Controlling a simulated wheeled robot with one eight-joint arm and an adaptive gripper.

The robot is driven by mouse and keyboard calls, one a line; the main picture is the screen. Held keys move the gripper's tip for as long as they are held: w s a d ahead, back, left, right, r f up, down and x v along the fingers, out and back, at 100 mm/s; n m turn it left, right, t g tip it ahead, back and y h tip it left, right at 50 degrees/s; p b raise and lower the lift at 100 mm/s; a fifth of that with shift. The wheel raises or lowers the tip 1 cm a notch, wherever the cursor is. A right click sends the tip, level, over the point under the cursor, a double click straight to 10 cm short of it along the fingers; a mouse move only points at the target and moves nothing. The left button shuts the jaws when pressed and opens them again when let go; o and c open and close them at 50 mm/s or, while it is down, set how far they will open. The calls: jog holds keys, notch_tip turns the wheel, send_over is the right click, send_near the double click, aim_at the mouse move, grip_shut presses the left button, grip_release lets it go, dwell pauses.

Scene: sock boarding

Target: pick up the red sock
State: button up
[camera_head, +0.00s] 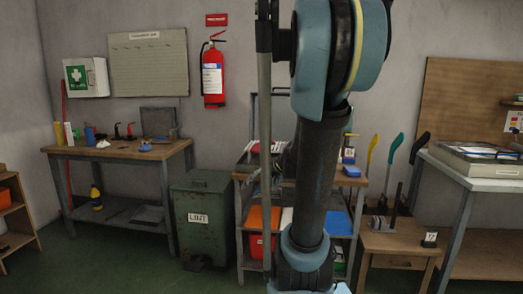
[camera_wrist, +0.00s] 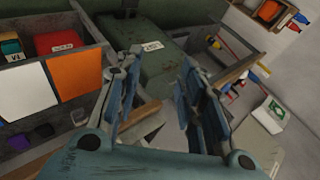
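I cannot make out a red sock for certain in either view. My gripper (camera_wrist: 155,92) is open in the wrist view, with its two fingers apart and nothing held between them. Behind the fingers are the green bin and a wooden edge, both at a distance. In the head view my arm hangs down the middle and hides part of the shelf rack; the gripper itself cannot be made out there.
A green lidded bin (camera_head: 204,215) stands left of the shelf rack (camera_head: 239,225). A red box (camera_wrist: 62,41) sits in the rack. A workbench (camera_head: 118,150) is at left. Green floor (camera_head: 130,265) is open at front left.

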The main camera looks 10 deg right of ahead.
jog(key=w+d+r+m+t+y, duration=0.2)
jog(key=w, duration=0.5)
jog(key=m+t, duration=0.6)
jog(key=t, duration=0.1)
send_near(257, 149)
jog(key=x, duration=0.4)
jog(key=shift+a+f, duration=0.1)
jog(key=shift+f, duration=0.2)
jog(key=shift+x, duration=2.6)
jog(key=shift+s+f, duration=0.1)
jog(key=shift+f, duration=0.05)
grip_shut()
